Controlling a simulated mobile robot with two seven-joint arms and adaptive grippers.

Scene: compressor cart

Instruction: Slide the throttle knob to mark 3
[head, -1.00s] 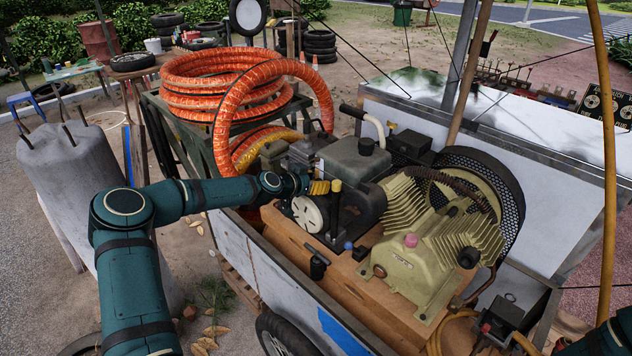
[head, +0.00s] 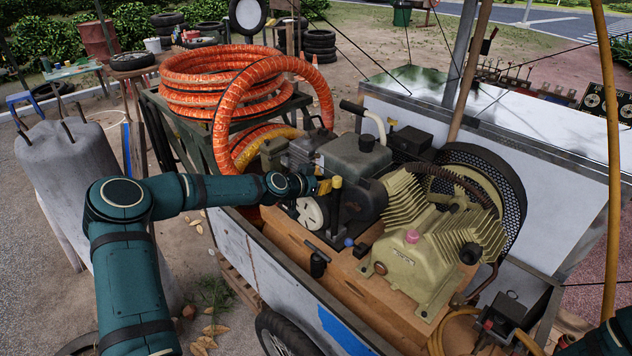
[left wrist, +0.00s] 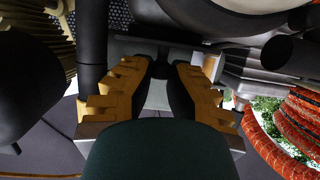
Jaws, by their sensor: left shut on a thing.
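My left gripper (head: 326,186) reaches in from the left to the engine (head: 352,160) on the cart. Its yellow fingers are closed in on a small dark part, which I take to be the throttle knob (left wrist: 172,68). The left wrist view shows the fingers (left wrist: 160,92) on either side of this part. The knob is mostly hidden by the gripper in the head view. No scale or numbered mark can be read, so the knob's setting cannot be told. My right gripper is not in view.
The beige compressor (head: 411,262) with its ribbed cylinder stands right of the engine. A black flywheel guard (head: 505,190) is behind it. An orange hose coil (head: 190,80) lies on a stand at the left. A dark cylinder (left wrist: 25,90) is close beside the fingers.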

